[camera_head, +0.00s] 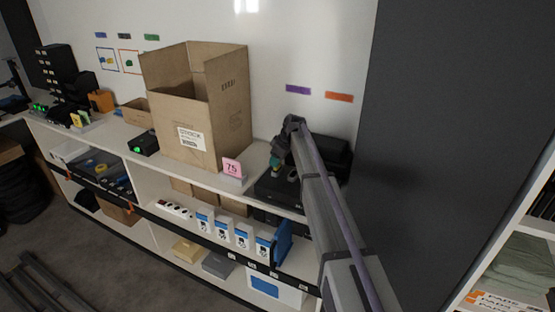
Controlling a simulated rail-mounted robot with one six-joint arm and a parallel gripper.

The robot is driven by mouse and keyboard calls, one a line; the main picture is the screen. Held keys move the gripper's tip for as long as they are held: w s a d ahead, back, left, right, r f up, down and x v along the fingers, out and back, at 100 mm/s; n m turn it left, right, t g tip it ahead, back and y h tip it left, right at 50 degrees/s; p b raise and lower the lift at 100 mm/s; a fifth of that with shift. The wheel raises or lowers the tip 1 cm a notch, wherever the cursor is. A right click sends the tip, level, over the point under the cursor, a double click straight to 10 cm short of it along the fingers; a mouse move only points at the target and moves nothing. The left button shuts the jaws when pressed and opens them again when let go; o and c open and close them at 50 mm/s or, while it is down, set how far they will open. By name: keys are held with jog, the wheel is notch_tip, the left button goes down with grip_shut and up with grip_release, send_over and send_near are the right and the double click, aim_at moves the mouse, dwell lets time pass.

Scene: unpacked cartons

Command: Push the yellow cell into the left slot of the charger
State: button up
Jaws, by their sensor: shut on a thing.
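My gripper (286,172) is at the right end of the white shelf top, just above a low black unit (276,194) that may be the charger. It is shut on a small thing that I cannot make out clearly. A teal-green patch shows at the jaws. No yellow cell can be told apart in this view; it may be what is in the jaws. The slots of the black unit are too small and too hidden by my gripper and arm to tell apart. I cannot tell whether the held thing touches the unit.
A tall open carton (222,122) and a pink "75" card (232,168) stand left of my gripper. A small black box with a green light (144,143) is farther left. A black bin (333,152) stands behind my arm.

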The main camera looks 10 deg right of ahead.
jog(key=shift+f, duration=0.15)
jog(key=shift+f+b, duration=0.3)
jog(key=shift+b, duration=0.15)
jog(key=shift+f+b, duration=0.55)
dwell(0.8)
jog(key=o, duration=1)
jog(key=shift+o, duration=0.2)
